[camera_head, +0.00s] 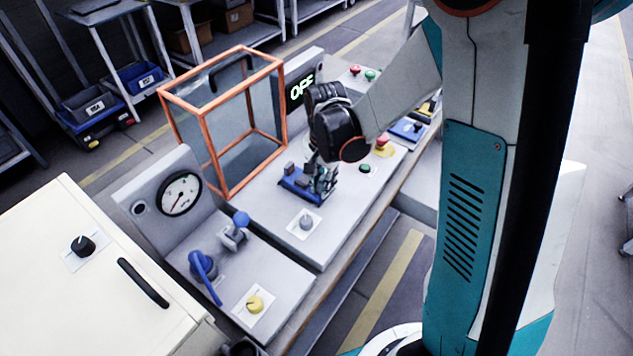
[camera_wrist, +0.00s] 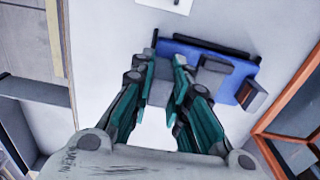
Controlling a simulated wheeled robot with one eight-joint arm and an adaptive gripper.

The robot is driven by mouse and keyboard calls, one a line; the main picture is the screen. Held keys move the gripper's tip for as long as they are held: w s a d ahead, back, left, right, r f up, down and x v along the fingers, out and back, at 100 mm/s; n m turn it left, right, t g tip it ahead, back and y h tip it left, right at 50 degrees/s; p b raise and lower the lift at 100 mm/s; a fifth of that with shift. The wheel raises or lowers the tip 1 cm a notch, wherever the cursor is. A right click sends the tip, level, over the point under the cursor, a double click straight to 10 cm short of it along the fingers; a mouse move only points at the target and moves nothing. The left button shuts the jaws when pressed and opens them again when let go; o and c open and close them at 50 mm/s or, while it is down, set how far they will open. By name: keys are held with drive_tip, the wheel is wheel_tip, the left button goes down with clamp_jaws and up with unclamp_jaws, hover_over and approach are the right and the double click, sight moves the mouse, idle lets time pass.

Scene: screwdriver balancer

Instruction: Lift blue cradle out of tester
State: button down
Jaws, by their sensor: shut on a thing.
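The blue cradle (camera_head: 291,184) is a small blue plate with dark grey blocks on it, at the middle of the grey bench unit, in front of the orange-framed glass box. It also shows in the wrist view (camera_wrist: 222,63), with a dark bar along one edge. My gripper (camera_head: 320,188) points down at the cradle's right part. In the wrist view my gripper's teal fingers (camera_wrist: 165,68) are shut on a grey block of the cradle. The fingers hide part of the cradle. I cannot tell whether it rests on the surface or is slightly clear of it.
The orange-framed glass box (camera_head: 227,120) stands close behind the cradle. A grey knob (camera_head: 306,222) is in front, a green button (camera_head: 365,169) to the right. A gauge (camera_head: 180,194) and blue-handled valves (camera_head: 203,268) are left.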

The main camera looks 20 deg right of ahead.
wheel_tip(320, 180, up, 25)
drive_tip(key=p, duration=1)
drive_tip(key=shift+r+p, duration=0.2)
drive_tip(key=shift+p, duration=0.2)
